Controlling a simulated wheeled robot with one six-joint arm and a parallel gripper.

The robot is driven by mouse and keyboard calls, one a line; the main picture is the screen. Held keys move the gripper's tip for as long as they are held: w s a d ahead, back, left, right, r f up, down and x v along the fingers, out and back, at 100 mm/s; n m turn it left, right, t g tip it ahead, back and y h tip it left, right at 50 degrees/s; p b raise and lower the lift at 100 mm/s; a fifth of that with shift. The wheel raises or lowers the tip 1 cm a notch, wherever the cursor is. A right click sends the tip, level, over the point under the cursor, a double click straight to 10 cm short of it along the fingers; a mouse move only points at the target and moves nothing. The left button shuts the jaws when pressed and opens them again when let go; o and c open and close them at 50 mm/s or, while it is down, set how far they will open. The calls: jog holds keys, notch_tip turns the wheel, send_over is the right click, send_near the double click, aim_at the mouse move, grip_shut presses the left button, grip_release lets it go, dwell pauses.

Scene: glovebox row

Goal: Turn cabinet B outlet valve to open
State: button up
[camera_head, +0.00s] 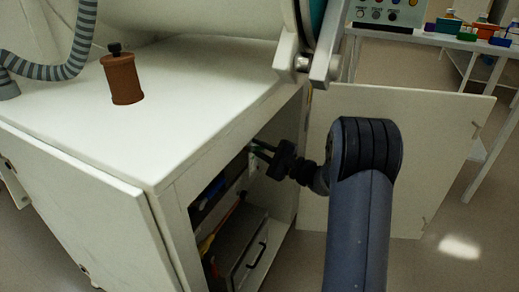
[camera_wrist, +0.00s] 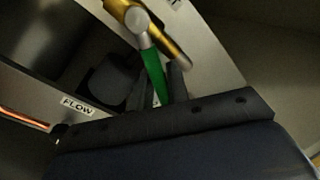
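A brass valve (camera_wrist: 172,42) with a grey round hub and a green lever handle (camera_wrist: 153,74) shows at the top of the wrist view. It sits against a pale panel inside the cabinet. My gripper (camera_wrist: 158,88) has its two dark fingers close on either side of the green handle and looks shut on it. In the head view my gripper (camera_head: 260,149) reaches through the cabinet's open front, with a bit of green between the fingertips. Most of the valve is hidden there. No cabinet letter is readable.
A FLOW label (camera_wrist: 77,106) and an orange line (camera_wrist: 22,118) lie left of the valve. The open cabinet door (camera_head: 400,150) stands at the right. A drawer-like grey box (camera_head: 240,245) is below. A brown cylinder (camera_head: 122,80) stands on the cabinet top (camera_head: 190,90).

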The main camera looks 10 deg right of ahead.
jog(key=shift+o, duration=1.4)
jog(key=p+v, duration=0.3)
jog(key=v, duration=0.8)
